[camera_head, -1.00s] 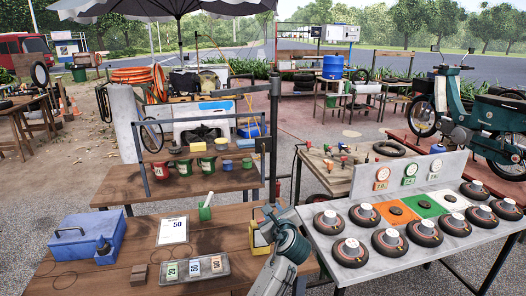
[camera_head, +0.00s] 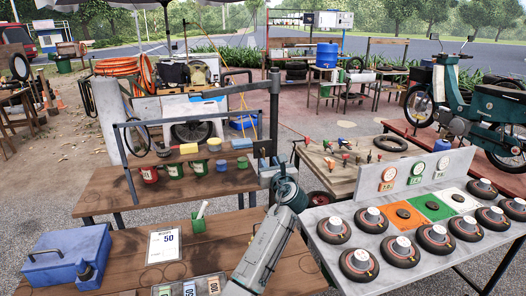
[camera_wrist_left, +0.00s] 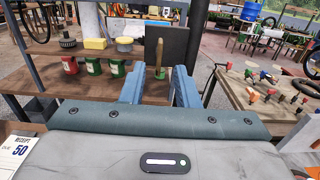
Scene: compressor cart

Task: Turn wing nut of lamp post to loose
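The dark lamp post (camera_head: 274,105) rises from the near wooden bench, with an arm reaching left from its upper part. In the left wrist view, a brass-coloured upright piece, which looks like the wing nut (camera_wrist_left: 160,52), stands in front of a dark block (camera_wrist_left: 178,45). My right gripper is not in view.
A blue toolbox (camera_head: 66,258) and a receipt board (camera_head: 164,246) are on the near bench. A grey table (camera_head: 345,277) with several round items stands right.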

